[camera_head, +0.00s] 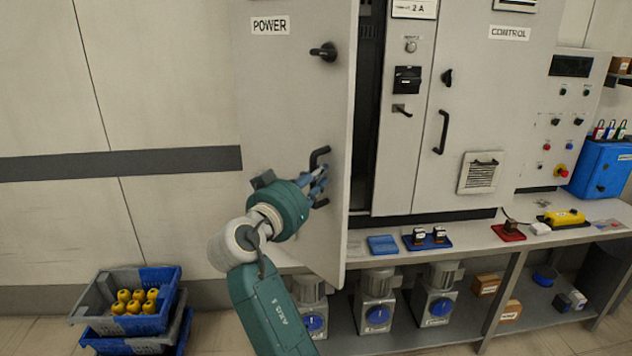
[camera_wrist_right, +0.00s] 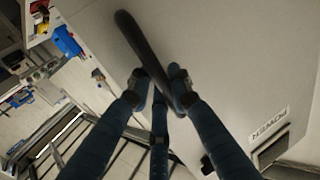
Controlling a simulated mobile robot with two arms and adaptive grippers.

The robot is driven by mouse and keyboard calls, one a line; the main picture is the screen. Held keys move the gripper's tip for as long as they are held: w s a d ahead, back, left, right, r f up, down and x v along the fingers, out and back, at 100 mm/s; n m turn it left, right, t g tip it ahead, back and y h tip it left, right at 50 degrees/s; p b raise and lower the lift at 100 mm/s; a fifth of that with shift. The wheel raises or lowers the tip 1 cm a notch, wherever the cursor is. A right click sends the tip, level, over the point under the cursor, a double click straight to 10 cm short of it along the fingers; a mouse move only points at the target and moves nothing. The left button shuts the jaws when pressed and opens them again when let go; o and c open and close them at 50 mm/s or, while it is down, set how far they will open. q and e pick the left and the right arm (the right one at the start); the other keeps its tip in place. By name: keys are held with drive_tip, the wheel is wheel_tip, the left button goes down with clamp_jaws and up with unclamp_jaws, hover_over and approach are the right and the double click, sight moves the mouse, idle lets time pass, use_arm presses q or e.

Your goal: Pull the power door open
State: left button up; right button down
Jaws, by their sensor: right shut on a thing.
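The power door (camera_head: 285,110) is a tall grey panel labelled POWER, swung partly open with a dark gap along its right edge. It fills much of the right wrist view (camera_wrist_right: 235,60). Its black bar handle (camera_head: 319,156) is on the lower right part of the door. My right gripper (camera_head: 319,180) is shut on the handle; in the right wrist view its fingers (camera_wrist_right: 160,88) close around the black bar (camera_wrist_right: 130,32). A black knob (camera_head: 324,52) sits higher on the door. My left gripper is not in view.
The control cabinet (camera_head: 480,90) stands to the right. A workbench (camera_head: 470,240) with small coloured parts runs below it, with motors (camera_head: 376,300) underneath. A blue and grey crate (camera_head: 160,275) with yellow items stands on the floor at left. The wall left of the door is bare.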

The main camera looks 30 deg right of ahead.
drive_tip(key=shift+a, duration=0.2)
idle(0.3)
drive_tip(key=c, duration=1.6)
unclamp_jaws()
drive_tip(key=shift+s+d, duration=0.1)
drive_tip(key=shift+s, duration=0.05)
